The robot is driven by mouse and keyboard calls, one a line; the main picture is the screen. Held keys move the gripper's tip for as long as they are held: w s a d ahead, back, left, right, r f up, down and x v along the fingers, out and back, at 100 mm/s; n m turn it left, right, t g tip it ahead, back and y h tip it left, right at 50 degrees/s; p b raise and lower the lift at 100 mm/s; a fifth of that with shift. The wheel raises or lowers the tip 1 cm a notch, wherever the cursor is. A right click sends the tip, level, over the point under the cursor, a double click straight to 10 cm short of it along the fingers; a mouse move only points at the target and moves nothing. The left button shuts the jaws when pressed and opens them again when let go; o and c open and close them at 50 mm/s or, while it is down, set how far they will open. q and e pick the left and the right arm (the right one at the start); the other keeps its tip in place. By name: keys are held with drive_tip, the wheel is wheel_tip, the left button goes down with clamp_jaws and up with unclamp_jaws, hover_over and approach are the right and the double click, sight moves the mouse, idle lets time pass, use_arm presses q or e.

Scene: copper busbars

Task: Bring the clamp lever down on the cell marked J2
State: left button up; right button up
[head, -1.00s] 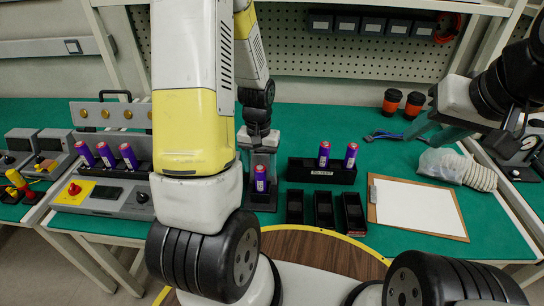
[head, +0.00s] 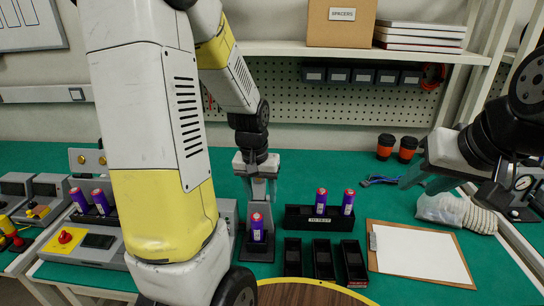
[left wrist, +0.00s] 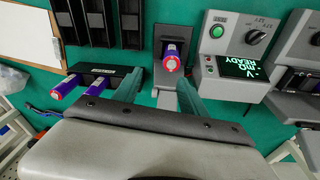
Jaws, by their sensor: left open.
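A purple cell with an orange-red top (head: 257,228) stands upright in a dark holder (head: 257,252) on the green bench; its marking is not legible. It also shows in the left wrist view (left wrist: 172,58), in its dark holder (left wrist: 168,33). I cannot make out the clamp lever in either view. My left gripper (head: 262,188) is open and empty, pointing down above and behind the cell. In the left wrist view its teal fingers (left wrist: 158,92) are spread, with the cell beyond the gap. My right gripper (head: 424,182) looks open and empty at the right.
A black rack (head: 300,217) with two cells stands right of the holder, behind several black bins (head: 322,260). A clipboard (head: 420,255) lies further right. A tester with a READY display (left wrist: 238,68) is beside the holder. More cells (head: 101,203) stand at left.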

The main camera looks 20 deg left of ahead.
use_arm(q)
drive_tip(key=s+d+r+t+h, duration=0.15)
drive_tip(key=s+r, duration=0.25)
drive_tip(key=r, duration=0.6)
drive_tip(key=s+d+r+t, duration=0.2)
drive_tip(key=s+r, duration=0.1)
drive_tip(key=r, duration=0.7)
drive_tip(key=w+a+f+n+g, duration=0.1)
drive_tip(key=w+a+f, duration=0.1)
drive_tip(key=w, duration=0.5)
drive_tip(key=w+a+f+n+g, duration=0.2)
drive_tip(key=w+a+f, duration=0.1)
drive_tip(key=w, duration=0.4)
drive_tip(key=w+a+f+n+g+y, duration=0.1)
drive_tip(key=w+a+f, duration=0.1)
drive_tip(key=w+a, duration=0.2)
drive_tip(key=shift+w+f+n+g, duration=0.2)
drive_tip(key=shift+w+n+g, duration=0.1)
drive_tip(key=shift+w, duration=1.3)
drive_tip(key=shift+w+a+f, duration=0.1)
drive_tip(key=shift+f, duration=0.15)
drive_tip(key=f, duration=0.7)
drive_tip(key=shift+w+d+f, duration=0.2)
drive_tip(key=shift+d+f, duration=0.1)
drive_tip(key=shift+d, duration=0.1)
drive_tip(key=shift+c, duration=0.4)
clamp_jaws()
